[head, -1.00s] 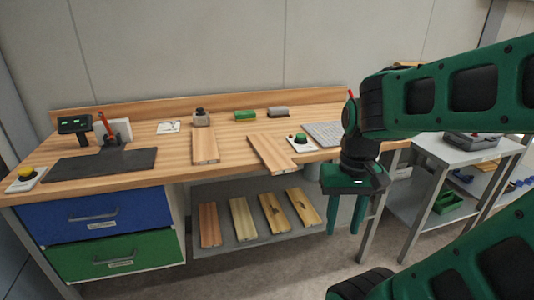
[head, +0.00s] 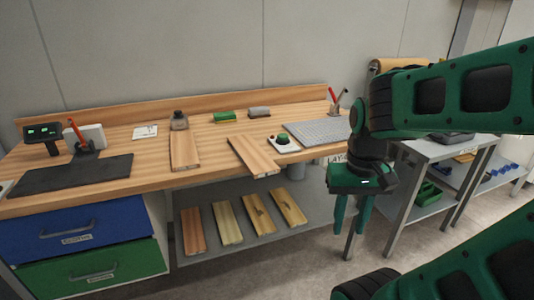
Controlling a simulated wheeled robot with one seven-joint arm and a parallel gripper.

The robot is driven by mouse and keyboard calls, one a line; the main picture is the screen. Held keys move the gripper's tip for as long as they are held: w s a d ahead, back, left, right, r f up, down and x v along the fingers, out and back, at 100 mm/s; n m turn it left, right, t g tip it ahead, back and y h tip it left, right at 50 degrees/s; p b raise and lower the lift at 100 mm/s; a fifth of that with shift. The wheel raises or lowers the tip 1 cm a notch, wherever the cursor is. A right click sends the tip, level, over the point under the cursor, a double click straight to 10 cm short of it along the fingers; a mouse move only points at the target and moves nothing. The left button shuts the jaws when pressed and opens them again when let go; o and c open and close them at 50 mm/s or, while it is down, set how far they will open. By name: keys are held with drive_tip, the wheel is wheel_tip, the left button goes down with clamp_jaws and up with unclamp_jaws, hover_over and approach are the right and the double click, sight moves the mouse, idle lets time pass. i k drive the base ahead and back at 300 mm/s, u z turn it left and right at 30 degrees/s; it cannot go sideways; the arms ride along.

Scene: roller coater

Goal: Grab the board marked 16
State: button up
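Two wooden boards lie on the workbench: one (head: 184,150) points straight back, the other (head: 253,157) is set at an angle, its near end at the bench's front edge. Several more boards lie side by side on the lower shelf: a reddish one (head: 193,232), a pale one (head: 227,224) and two yellowish ones (head: 258,215) (head: 289,207) with dark marks. No number can be read on any board, so I cannot tell which is 16. My gripper (head: 352,220) is open and empty, pointing down in front of the bench, right of the boards and apart from them.
The workbench (head: 215,128) carries a dark mat (head: 72,174), a grey perforated plate (head: 318,132), a push-button box (head: 284,143) and a green block (head: 225,116). Blue and green drawers (head: 85,232) are at left. A grey side table (head: 428,152) stands at right, behind my arm.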

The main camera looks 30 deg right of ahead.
sight(258, 162)
drive_tip(key=z, duration=2.9)
drive_tip(key=k, duration=1.05)
drive_tip(key=u, duration=1.55)
drive_tip(key=i, duration=0.5)
drive_tip(key=z, duration=0.1)
